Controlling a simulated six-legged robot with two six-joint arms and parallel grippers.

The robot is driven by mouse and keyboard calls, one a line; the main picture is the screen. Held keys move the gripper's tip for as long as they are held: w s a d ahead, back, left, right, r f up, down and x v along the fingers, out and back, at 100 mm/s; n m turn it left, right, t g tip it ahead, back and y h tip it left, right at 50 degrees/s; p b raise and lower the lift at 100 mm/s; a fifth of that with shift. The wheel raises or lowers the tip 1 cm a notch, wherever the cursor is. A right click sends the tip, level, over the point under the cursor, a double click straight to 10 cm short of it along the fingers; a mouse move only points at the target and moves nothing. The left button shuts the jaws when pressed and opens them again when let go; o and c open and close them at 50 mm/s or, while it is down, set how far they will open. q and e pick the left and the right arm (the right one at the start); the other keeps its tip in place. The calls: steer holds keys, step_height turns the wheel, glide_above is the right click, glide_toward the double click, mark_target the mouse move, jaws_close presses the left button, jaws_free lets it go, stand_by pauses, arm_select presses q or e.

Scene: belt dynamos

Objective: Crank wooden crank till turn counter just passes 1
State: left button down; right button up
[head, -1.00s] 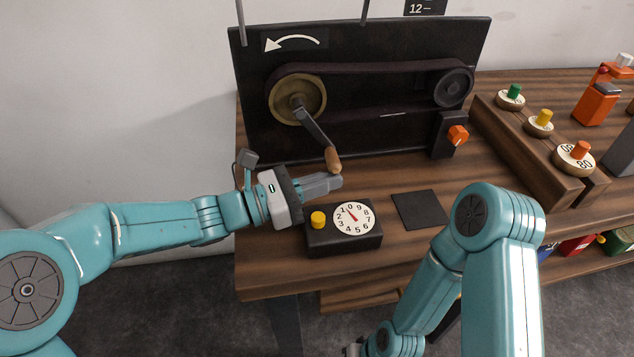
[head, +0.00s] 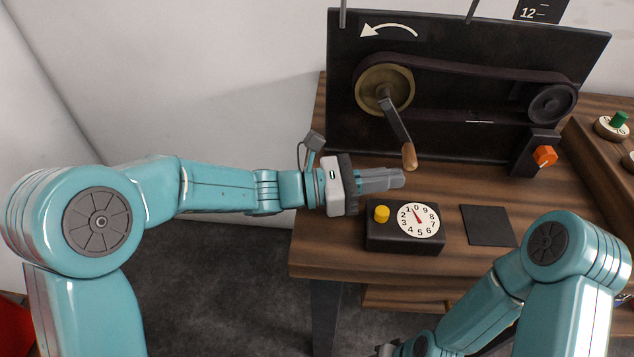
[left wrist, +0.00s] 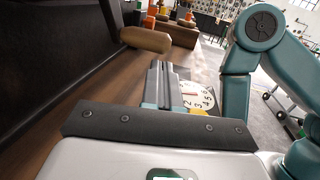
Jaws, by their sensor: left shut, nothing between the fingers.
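The crank's wooden handle (head: 410,156) hangs down and slightly right from the brass-coloured wheel (head: 385,90) on its dark crank arm (head: 396,122). My left gripper (head: 402,178) is shut and empty, its fingertips just below the handle in the head view. In the left wrist view the handle (left wrist: 146,40) lies ahead and left of the closed fingers (left wrist: 162,82), with a visible gap. The turn counter (head: 419,220) is a white dial on a black box; its red needle points up and slightly left, between 0 and 1.
A yellow knob (head: 381,214) stands on the counter box beside the dial, below my left gripper. A dark square pad (head: 488,226) lies right of the box. An orange knob (head: 545,155) is at the right of the black board, whose white arrow (head: 390,30) points left.

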arm_select(q)
steer(key=v, duration=1.3)
steer(key=shift+a, duration=0.25)
steer(key=shift+s+a+f, duration=0.1)
steer(key=shift+a, duration=0.15)
arm_select(e)
steer(key=c, duration=0.3)
arm_select(q)
steer(key=shift+a, duration=0.15)
arm_select(e)
jaws_close()
steer(key=shift+f, duration=0.1)
arm_select(q)
steer(key=shift+s, duration=0.2)
arm_select(e)
steer(key=shift+s, duration=0.1)
